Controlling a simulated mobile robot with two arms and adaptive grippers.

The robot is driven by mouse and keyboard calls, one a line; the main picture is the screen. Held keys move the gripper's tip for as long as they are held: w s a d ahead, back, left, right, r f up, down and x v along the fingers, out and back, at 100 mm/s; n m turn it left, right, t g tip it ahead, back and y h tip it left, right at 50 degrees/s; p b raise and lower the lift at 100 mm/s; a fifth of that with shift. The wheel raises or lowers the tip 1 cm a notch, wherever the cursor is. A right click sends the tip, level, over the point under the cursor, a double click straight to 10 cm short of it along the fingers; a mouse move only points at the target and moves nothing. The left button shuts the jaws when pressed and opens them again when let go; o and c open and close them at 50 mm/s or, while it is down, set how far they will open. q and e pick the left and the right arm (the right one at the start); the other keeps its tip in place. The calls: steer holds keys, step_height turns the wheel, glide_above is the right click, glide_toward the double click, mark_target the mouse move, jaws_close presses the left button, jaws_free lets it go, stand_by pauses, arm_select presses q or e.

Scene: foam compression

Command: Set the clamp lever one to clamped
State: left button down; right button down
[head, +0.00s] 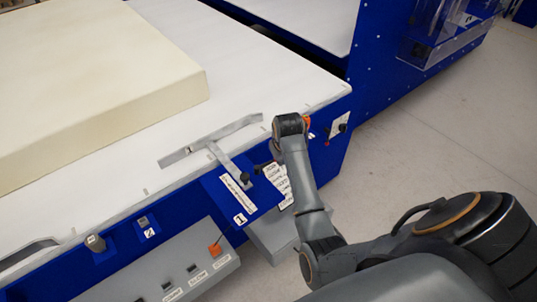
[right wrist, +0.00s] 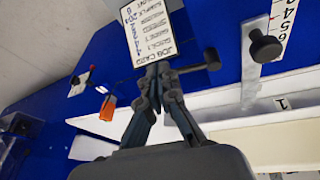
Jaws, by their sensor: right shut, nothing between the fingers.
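The station marked 1 is a blue bracket (head: 222,190) on the table's front edge, with a numbered scale strip (head: 238,192) and a black knob (head: 245,178). The knob also shows in the right wrist view (right wrist: 264,45). A grey metal T-shaped bar (head: 212,139) lies on the table top behind it. I cannot tell the lever's set position. My right gripper (head: 262,167) is close to the knob, to its right and apart from it. In the right wrist view its fingers (right wrist: 163,70) are shut and empty, with tips near the job card (right wrist: 158,38). My left gripper is out of view.
A thick cream foam block (head: 95,85) lies on the white table (head: 250,80). A grey control panel (head: 160,270) with an orange button (head: 215,250) stands in front. A second station, marked 2 (head: 150,232), is further left. Open floor (head: 440,140) lies right.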

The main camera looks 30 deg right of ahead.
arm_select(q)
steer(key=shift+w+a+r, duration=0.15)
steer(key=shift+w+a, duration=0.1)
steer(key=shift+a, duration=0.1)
arm_select(e)
steer(key=w+r+y, duration=0.1)
steer(key=w+r, duration=0.4)
steer(key=w, duration=0.2)
steer(key=shift+a+y, duration=0.3)
steer(key=shift+w+f, duration=0.1)
steer(key=shift+w, duration=0.05)
